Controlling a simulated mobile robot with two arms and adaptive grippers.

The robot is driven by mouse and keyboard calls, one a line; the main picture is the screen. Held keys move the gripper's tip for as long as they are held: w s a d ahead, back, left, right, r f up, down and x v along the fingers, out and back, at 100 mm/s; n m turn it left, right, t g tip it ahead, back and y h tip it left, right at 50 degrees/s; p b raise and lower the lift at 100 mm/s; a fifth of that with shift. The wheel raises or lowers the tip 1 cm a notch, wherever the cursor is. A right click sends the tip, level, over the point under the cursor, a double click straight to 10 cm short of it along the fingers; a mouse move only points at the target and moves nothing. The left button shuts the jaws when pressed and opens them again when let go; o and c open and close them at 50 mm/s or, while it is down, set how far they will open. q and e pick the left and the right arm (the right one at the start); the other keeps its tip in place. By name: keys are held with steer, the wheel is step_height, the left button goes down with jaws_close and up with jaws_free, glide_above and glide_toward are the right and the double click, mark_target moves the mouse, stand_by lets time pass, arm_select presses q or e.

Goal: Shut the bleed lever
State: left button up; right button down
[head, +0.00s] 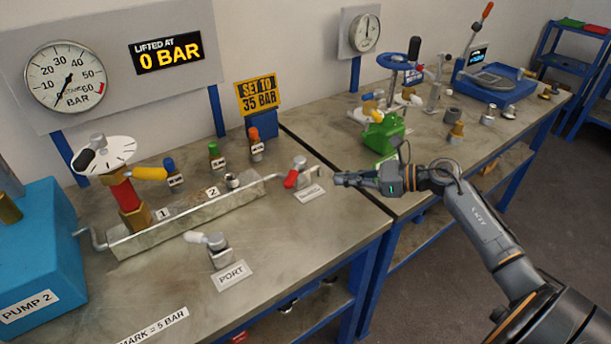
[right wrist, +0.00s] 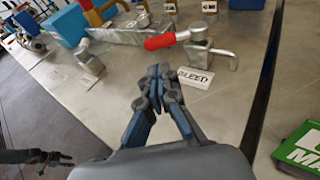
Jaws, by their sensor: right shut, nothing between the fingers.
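The bleed lever (head: 291,178) has a red grip and a metal valve body, and stands on the near bench by its label. In the right wrist view the red grip (right wrist: 160,41) points left from the body, behind the white BLEED label (right wrist: 196,77). My right gripper (head: 340,179) is shut and empty, a little right of the lever and apart from it. In the right wrist view its closed fingertips (right wrist: 165,72) lie in front of the lever. What looks like my left gripper (right wrist: 68,160) shows small at the lower left of that view; its jaws are unclear.
A metal manifold (head: 190,213) with a red-bodied valve stands left of the lever. The PORT valve (head: 219,250) is in front. A green box (head: 384,133) stands on the far bench, behind my right gripper. Bare bench lies around the label.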

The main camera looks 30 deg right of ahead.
mark_target(295, 179)
steer(key=p+x, duration=0.3)
steer(key=x, duration=0.6)
steer(key=shift+w+a+r, duration=0.1)
steer(key=shift+w+r, duration=0.05)
steer(key=shift+w+a+f, duration=0.25)
steer(key=shift+a, duration=0.1)
